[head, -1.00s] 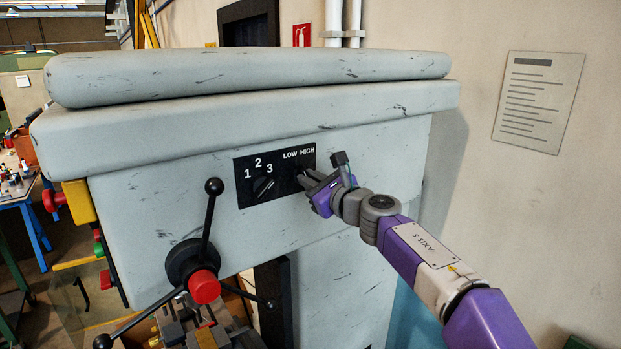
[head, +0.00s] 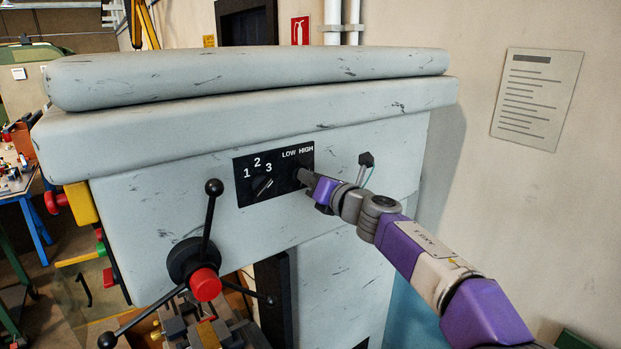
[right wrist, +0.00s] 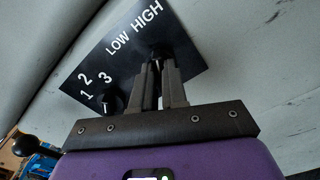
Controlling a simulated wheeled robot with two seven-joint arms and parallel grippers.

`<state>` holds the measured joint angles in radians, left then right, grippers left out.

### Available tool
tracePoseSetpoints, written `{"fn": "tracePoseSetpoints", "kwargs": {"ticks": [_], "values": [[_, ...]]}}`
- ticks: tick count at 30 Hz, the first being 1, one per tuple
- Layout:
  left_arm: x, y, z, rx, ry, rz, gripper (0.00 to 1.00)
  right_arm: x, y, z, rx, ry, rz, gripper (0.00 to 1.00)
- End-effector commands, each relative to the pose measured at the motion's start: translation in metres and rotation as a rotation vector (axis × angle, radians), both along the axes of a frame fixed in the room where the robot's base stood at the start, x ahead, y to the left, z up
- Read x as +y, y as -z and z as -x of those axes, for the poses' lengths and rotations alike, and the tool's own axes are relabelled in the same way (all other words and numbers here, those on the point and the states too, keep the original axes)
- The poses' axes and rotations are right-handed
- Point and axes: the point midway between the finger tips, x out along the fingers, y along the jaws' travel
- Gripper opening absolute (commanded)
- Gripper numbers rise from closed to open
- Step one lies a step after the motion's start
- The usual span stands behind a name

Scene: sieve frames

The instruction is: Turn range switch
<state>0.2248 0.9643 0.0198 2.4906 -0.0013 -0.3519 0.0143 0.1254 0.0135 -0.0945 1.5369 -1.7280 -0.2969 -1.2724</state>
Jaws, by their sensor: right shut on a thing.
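The black switch panel (head: 247,188) sits on the front of the pale grey machine head. It carries a 1-2-3 selector knob (head: 262,186) and a range switch marked LOW and HIGH. My right gripper (head: 301,174) is at the right part of the panel, below the LOW HIGH lettering, and hides the range switch in the head view. In the right wrist view the range switch (right wrist: 158,52) is a dark knob between the fingertips, and my right gripper (right wrist: 160,72) is shut on it. The selector knob (right wrist: 112,102) stands clear beside the fingers. My left gripper is not in view.
A three-armed feed handle with a red hub (head: 205,285) projects from the machine at lower left, one black ball (head: 213,187) near the panel. A notice (head: 537,92) hangs on the wall at right. A cluttered workbench stands at far left.

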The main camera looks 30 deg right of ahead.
Motion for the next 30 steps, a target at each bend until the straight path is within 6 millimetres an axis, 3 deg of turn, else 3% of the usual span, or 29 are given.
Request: {"fn": "tracePoseSetpoints", "kwargs": {"ticks": [9, 25, 26, 30], "values": [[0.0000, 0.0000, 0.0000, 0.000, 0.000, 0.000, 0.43, 0.0001, 0.0008, -0.0004, 0.010, -0.001, -0.117, 0.00], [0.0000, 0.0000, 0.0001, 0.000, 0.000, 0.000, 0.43, 0.0002, 0.0009, -0.0005, 0.012, -0.002, -0.139, 0.00], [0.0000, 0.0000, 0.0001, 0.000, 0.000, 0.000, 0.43, 0.0002, 0.0009, -0.0005, 0.012, -0.002, -0.139, 0.16], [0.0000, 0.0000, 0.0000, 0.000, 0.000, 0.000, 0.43, 0.0001, 0.0008, -0.0004, 0.011, -0.001, -0.139, 0.37]]}}
